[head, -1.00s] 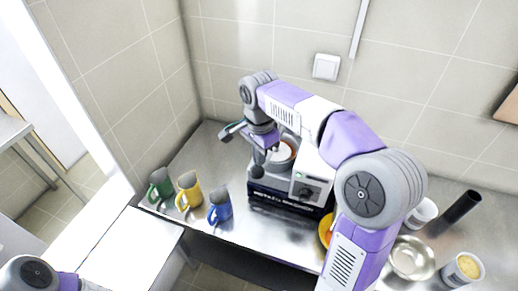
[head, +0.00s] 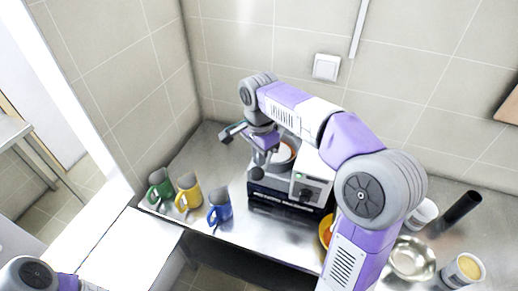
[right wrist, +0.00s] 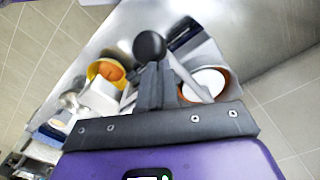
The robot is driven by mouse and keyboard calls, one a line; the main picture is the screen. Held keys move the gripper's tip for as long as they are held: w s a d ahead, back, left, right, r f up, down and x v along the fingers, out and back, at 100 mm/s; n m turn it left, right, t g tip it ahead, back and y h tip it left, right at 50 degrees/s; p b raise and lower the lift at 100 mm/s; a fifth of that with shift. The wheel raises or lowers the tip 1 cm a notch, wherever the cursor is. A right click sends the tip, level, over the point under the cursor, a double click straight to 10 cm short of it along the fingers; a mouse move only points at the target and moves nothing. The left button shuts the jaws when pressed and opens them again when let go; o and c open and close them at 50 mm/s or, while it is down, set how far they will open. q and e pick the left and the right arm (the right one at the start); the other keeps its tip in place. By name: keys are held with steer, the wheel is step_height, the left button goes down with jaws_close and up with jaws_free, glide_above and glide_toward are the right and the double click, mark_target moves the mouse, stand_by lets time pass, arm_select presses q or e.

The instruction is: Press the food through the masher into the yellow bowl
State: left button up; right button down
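The masher (head: 311,187) is a white machine on a dark base at the middle of the counter, with a round, red-brown-rimmed hopper (head: 284,157) on top. The hopper with its pale inside also shows in the right wrist view (right wrist: 207,83). The yellow bowl (head: 325,232) is mostly hidden behind my right arm; the right wrist view shows it (right wrist: 94,73) with orange food inside. My right gripper (right wrist: 160,82) is over the masher and looks shut on its grey lever, the black ball knob (right wrist: 149,46) sticking out past the fingers. My left gripper is out of view.
Green (head: 161,188), yellow (head: 189,192) and blue (head: 220,207) mugs stand left of the masher. A metal bowl (head: 412,262), a white cup (head: 424,212), a tub with yellow contents (head: 464,271) and a dark cylinder (head: 461,211) stand right of my arm. A wall rises behind.

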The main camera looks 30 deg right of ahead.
steer(key=shift+f+b, duration=0.7)
steer(key=shift+f, duration=0.75)
stand_by(1.6)
stand_by(2.9)
steer(key=shift+r+p, duration=0.85)
step_height(320, 180, up, 14)
steer(key=p, duration=1.2)
steer(key=shift+p, duration=0.35)
